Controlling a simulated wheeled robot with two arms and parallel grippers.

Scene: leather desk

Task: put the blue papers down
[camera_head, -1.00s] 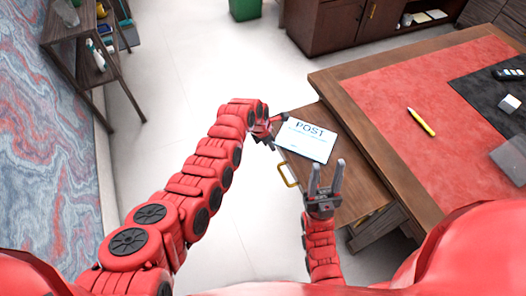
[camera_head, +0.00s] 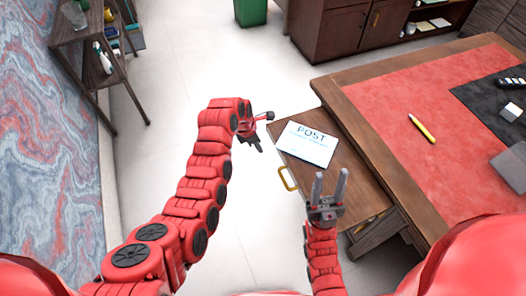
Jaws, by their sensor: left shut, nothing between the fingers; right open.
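The blue papers (camera_head: 306,146), a pale blue sheet printed "POST", lie flat on the wooden top of the pulled-out drawer or side board (camera_head: 345,182) beside the desk. My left gripper (camera_head: 262,133) is left of the papers, apart from them, over the floor; it is shut with nothing in it. My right gripper (camera_head: 330,180) is open and empty, its fingers pointing up in the picture, just below and right of the papers, in front of part of the wooden board.
The desk (camera_head: 370,140) with a red leather top stands at right, holding a yellow pen (camera_head: 422,128) and a grey box. A yellow handle (camera_head: 288,178) juts from the board's left edge. A shelf (camera_head: 85,45) stands far left. White floor is clear between.

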